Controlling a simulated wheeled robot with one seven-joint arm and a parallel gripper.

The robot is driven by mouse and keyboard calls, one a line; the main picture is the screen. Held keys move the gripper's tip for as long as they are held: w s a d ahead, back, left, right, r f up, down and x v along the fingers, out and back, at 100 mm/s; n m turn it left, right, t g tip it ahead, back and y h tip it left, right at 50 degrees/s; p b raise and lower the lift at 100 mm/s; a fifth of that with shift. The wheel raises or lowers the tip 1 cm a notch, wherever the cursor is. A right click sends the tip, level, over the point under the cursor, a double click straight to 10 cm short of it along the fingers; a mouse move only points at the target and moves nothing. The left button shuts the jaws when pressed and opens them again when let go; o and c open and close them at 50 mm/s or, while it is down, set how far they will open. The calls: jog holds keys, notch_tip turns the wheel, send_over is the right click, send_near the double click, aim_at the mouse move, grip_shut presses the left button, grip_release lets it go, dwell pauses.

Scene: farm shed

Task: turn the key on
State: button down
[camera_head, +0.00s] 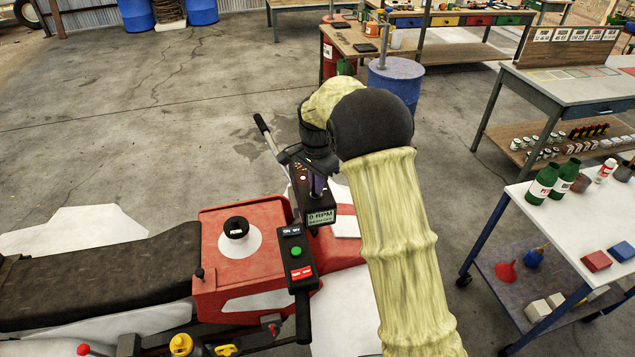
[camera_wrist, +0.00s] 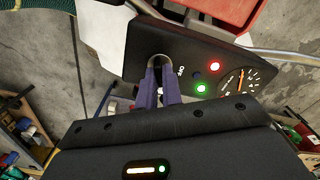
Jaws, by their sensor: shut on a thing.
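My gripper (camera_wrist: 159,74) is shut at the round metal key switch (camera_wrist: 160,57) on the black dashboard panel (camera_wrist: 134,58) in the wrist view. Its two purple fingers close together at the switch. The key itself is hidden between the fingertips, so its turn angle cannot be told. An OFF/ON style label beside the switch is too small to read surely. A red light (camera_wrist: 214,66) and a green light (camera_wrist: 201,89) glow on the panel. In the head view my gripper (camera_head: 317,188) reaches the panel above a display (camera_head: 321,217) reading 0 RPM.
The panel belongs to a red vehicle (camera_head: 215,290) with a black seat (camera_head: 90,280). A button box (camera_head: 297,258) with green and red buttons sits close by. A dial gauge (camera_wrist: 240,85) is on the panel. A white-topped cart (camera_head: 570,222) stands at the right.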

jog(key=c, duration=1.6)
grip_release()
jog(key=shift+o, duration=0.2)
notch_tip(320, 180, up, 17)
jog(key=b, duration=0.1)
jog(key=shift+r+b, duration=0.2)
jog(key=shift+b, duration=0.15)
jog(key=shift+w+f, duration=0.1)
jog(key=s+d+f+n+t, duration=0.1)
jog(key=s+d+f+n, duration=0.2)
jog(key=s, duration=0.5)
jog(key=s+d+f+n, duration=0.3)
jog(key=s+d+f, duration=0.2)
jog(key=s+f, duration=0.3)
jog(key=s+d+f+n+t, duration=0.1)
jog(key=s+d+f+n, duration=0.2)
jog(key=s+f, duration=0.3)
jog(key=s+d, duration=0.1)
jog(key=s, duration=0.3)
jog(key=shift+s+d+n+t, duration=0.2)
jog(key=shift+d+n+t, duration=0.1)
jog(key=shift+n, duration=0.1)
